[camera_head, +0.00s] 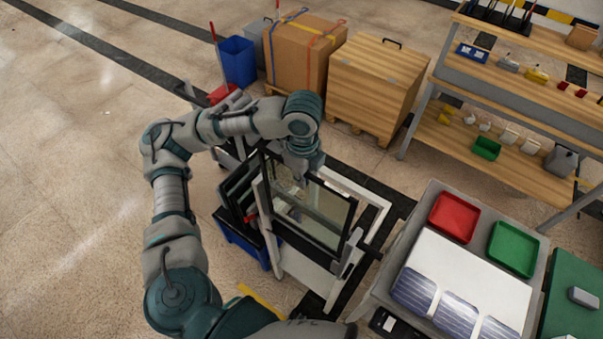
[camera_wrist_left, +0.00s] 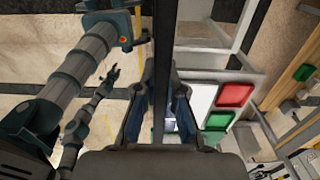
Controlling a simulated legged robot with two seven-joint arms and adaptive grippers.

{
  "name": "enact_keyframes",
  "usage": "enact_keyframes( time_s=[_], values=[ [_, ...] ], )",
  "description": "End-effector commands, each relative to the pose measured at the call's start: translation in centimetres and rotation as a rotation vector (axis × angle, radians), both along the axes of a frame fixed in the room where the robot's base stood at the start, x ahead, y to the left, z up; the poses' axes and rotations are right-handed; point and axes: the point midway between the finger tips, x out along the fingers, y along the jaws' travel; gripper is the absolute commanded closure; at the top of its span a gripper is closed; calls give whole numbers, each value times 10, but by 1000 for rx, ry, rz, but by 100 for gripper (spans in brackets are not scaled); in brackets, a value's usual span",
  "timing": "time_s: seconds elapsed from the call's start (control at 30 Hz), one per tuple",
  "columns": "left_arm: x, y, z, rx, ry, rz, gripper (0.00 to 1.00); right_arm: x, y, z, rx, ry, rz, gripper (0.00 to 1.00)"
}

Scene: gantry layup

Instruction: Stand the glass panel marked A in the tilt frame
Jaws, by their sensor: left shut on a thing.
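A glass panel (camera_head: 318,212) with a dark edge stands near upright at the middle of the head view; no letter A is readable on it. My left gripper (camera_head: 300,172) is shut on its upper edge. In the left wrist view the panel (camera_wrist_left: 165,45) shows nearly edge-on between the fingers (camera_wrist_left: 160,105). A pale frame with uprights (camera_head: 267,230), which looks like the tilt frame, stands around the panel's lower part. I cannot tell whether the panel rests in it. My right gripper (camera_wrist_left: 112,73) shows small in the left wrist view, its fingers unclear.
A rack with dark panels (camera_head: 235,190) and a blue base (camera_head: 240,242) stands close left of the pale frame. A bench with a red tray (camera_head: 454,217) and a green tray (camera_head: 513,249) stands at right. Wooden crates (camera_head: 375,85) stand behind. Floor at left is clear.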

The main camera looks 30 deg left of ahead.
Motion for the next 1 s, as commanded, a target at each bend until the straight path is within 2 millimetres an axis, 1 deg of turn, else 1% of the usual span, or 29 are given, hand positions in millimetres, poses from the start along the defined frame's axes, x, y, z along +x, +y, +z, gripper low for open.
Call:
enact_keyframes(
  time_s=[0.03, 0.2, 0.6, 0.8, 1.0],
  values=[
    [0, 0, -7, -1, 0, 0, 100, -1, 0, -3, 0, 1, 0, 53],
    [0, 0, -28, -1, 1, 0, 100, -1, 0, -9, 0, 2, 0, 53],
    [0, 1, -71, -2, 0, -1, 100, -2, 0, -22, -1, 4, -1, 53],
    [0, 0, -83, -2, -1, -1, 100, -2, 0, -25, -1, 4, 0, 53],
    [0, 0, -86, -1, -2, 0, 100, -2, 0, -26, -1, 4, 0, 53]
  ],
)
